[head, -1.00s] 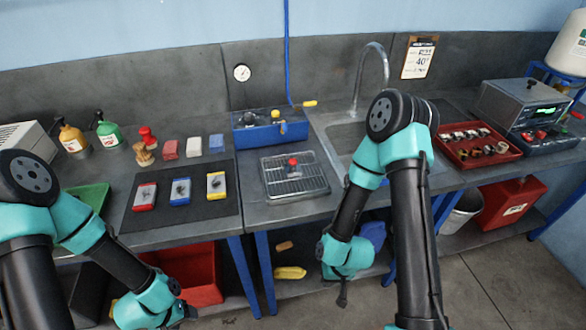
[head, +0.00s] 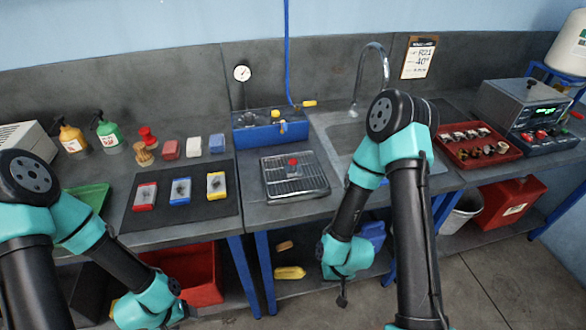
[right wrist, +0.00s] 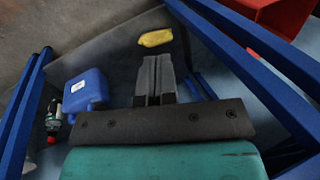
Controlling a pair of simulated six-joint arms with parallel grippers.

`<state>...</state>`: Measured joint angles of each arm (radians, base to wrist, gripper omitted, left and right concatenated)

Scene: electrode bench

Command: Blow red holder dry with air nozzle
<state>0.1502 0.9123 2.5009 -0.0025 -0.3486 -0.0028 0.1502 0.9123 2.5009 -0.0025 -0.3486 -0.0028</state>
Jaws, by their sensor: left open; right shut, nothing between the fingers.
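A small red holder (head: 293,162) sits on the wire drying rack (head: 296,192) at the middle of the bench. The yellow air nozzle (head: 309,103) is at the back, beside the blue hose (head: 287,50) and above the right end of the blue box. My left gripper (head: 187,311) is open, low at the front left, below the bench top and apart from both. My right gripper (head: 342,299) hangs below bench height at the front. In the right wrist view, its fingers (right wrist: 155,78) are shut together with nothing between them.
A dark mat (head: 163,216) with red, blue and yellow framed blocks lies left of the rack. The blue box (head: 258,133) stands behind the rack, the sink (head: 345,132) to its right. A yellow bottle (right wrist: 155,38) and blue jug (right wrist: 86,90) are below the bench.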

